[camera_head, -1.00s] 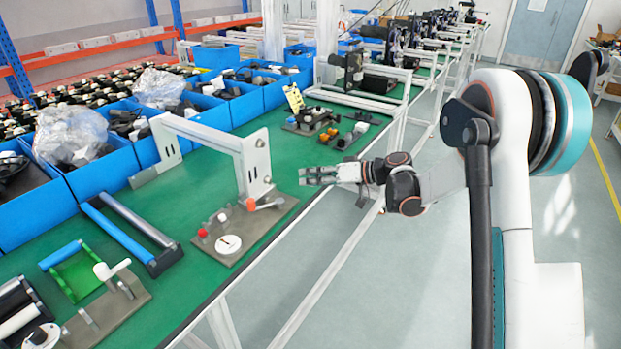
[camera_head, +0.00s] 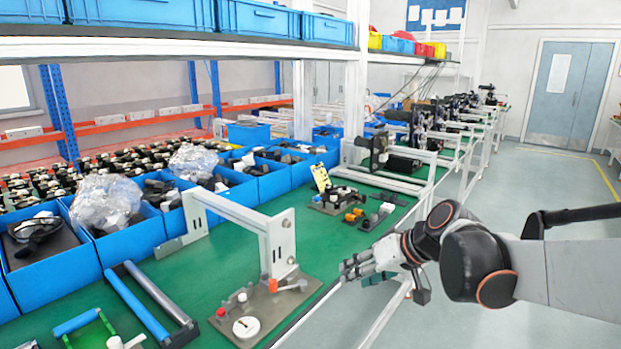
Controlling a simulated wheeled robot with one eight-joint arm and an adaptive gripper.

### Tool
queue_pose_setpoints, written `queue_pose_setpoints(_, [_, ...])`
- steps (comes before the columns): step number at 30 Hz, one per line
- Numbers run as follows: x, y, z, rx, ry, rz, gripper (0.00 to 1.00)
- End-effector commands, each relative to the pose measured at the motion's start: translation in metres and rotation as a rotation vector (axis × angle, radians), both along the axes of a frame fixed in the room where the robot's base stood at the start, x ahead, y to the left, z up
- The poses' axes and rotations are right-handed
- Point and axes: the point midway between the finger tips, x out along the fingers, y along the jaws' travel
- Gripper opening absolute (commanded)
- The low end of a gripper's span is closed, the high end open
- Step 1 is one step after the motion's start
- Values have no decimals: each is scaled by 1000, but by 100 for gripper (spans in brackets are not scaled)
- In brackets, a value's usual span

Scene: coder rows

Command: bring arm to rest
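My arm reaches in from the right edge of the head view, with its dark joints and grey link over the aisle floor. My gripper (camera_head: 358,266) is at the arm's left end, at the front edge of the green workbench (camera_head: 205,262). Its fingers point left toward the bench. They look small and close together, and I cannot tell whether there is a gap between them. I see no object in them.
A grey fixture plate (camera_head: 262,311) with a white frame stands left of my gripper. Small fixtures (camera_head: 345,200) sit behind it on the bench. Blue bins (camera_head: 127,240) line the bench's far side. A shelf with blue crates (camera_head: 262,18) hangs above. The floor (camera_head: 540,185) at right is open.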

Motion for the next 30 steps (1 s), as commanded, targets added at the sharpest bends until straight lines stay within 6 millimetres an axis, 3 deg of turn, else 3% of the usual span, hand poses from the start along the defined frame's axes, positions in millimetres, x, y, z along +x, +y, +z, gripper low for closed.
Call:
queue_pose_setpoints(1, [-17, -3, 3, -26, 6, -19, 38])
queue_pose_setpoints(9, [-91, -29, 7, -165, 24, -131, 38])
queue_pose_setpoints(18, [-170, -64, -4, -310, 6, -252, 38])
queue_pose_setpoints(24, [-206, -84, -15, -384, -18, -316, 38])
queue_pose_setpoints(30, [-220, -92, -20, -414, -32, -344, 38])
